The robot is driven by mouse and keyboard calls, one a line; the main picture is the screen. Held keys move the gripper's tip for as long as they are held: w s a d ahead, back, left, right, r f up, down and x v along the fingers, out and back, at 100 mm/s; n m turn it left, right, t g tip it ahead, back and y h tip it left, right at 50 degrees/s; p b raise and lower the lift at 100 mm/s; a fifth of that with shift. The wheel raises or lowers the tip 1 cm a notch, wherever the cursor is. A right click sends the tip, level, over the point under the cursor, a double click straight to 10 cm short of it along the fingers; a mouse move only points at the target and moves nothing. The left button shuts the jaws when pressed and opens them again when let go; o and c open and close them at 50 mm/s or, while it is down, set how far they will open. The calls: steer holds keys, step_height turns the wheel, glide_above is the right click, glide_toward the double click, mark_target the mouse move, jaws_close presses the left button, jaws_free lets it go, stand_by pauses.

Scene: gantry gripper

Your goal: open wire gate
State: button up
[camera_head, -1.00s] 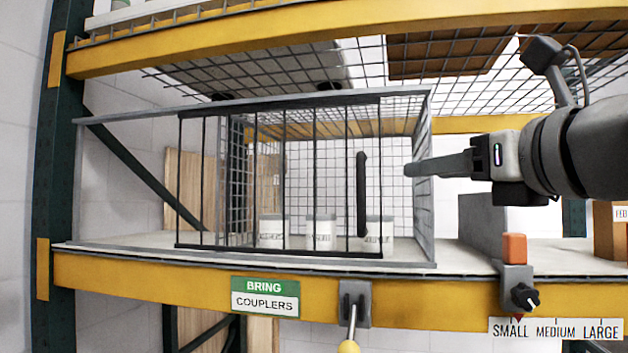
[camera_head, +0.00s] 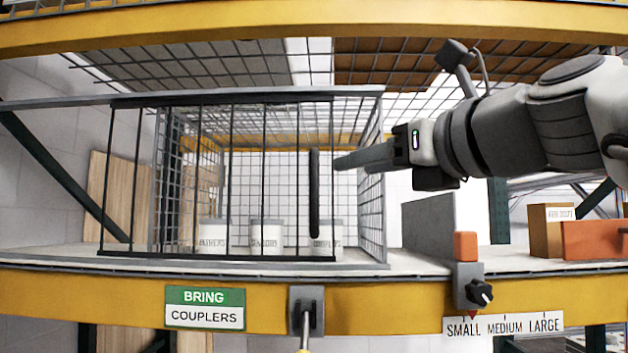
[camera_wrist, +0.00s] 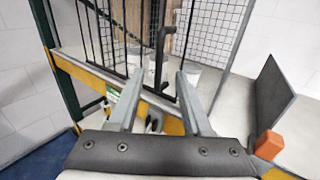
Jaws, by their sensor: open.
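The wire gate (camera_head: 264,180) is a black frame of upright bars across the front of a mesh cage (camera_head: 372,190). A gap shows between its right edge and the cage's right front post. Its thick black upright handle (camera_head: 314,195) is near the right edge; it also shows in the wrist view (camera_wrist: 159,58). My gripper (camera_head: 338,162) comes in from the right, just right of the handle's upper part in the head view. In the wrist view my gripper (camera_wrist: 158,82) is open and empty, with the handle beyond and between the fingertips. Contact is not visible.
Several white labelled tubs (camera_head: 265,235) stand inside the cage. A grey upright panel (camera_head: 428,228) and an orange block (camera_head: 465,246) on a knob bracket are to the right. A lever mount (camera_head: 306,310) and a "BRING COUPLERS" sign (camera_head: 205,307) are on the yellow beam.

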mark_target(312, 177)
steer(key=p+x, duration=0.1)
steer(key=x, duration=1.4)
steer(key=shift+w+a+p, duration=0.1)
steer(key=shift+w+p, duration=0.15)
steer(key=shift+p, duration=0.1)
jaws_close()
stand_by(0.6)
